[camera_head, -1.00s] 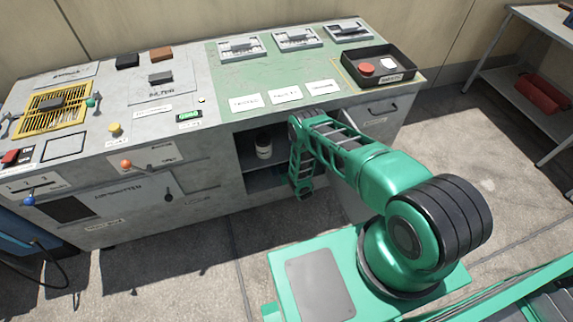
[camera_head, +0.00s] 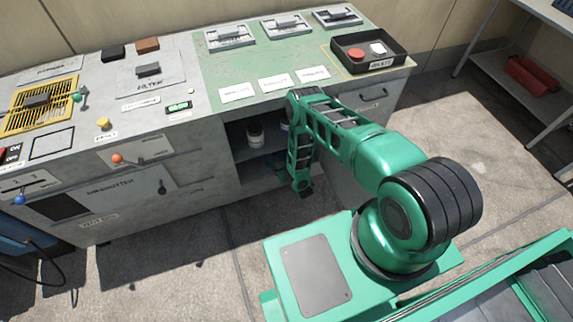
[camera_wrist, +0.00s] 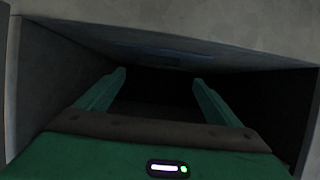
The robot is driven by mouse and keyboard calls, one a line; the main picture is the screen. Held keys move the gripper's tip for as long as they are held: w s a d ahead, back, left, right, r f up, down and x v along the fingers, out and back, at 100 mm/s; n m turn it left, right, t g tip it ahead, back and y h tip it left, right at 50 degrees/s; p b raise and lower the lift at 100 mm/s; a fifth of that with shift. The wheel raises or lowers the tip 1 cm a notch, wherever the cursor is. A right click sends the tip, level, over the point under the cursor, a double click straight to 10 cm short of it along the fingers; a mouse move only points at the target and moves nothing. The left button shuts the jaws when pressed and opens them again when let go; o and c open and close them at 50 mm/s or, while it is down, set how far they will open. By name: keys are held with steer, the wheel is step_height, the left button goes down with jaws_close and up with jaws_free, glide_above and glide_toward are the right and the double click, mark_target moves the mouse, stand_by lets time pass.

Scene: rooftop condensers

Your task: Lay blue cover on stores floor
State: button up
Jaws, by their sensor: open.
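My gripper shows in the wrist view (camera_wrist: 160,80) with its two green fingers apart and nothing between them. It reaches into a dark open compartment of the bench. In the head view my arm hides most of the gripper; it is low in the cupboard (camera_head: 236,160), below a shelf. A dim bluish strip (camera_wrist: 165,53) shows above the fingers in the wrist view; I cannot tell whether it is the blue cover. No blue cover shows clearly. The cupboard's floor is too dark to make out.
A white jar (camera_head: 255,134) stands on the cupboard shelf, with a bluish thing (camera_head: 284,127) partly hidden beside my arm. On the bench top are a black tray (camera_head: 375,65), white labels and several grey fittings. A side table (camera_head: 547,105) stands at right.

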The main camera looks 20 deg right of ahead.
steer(key=v, duration=0.5)
stand_by(0.5)
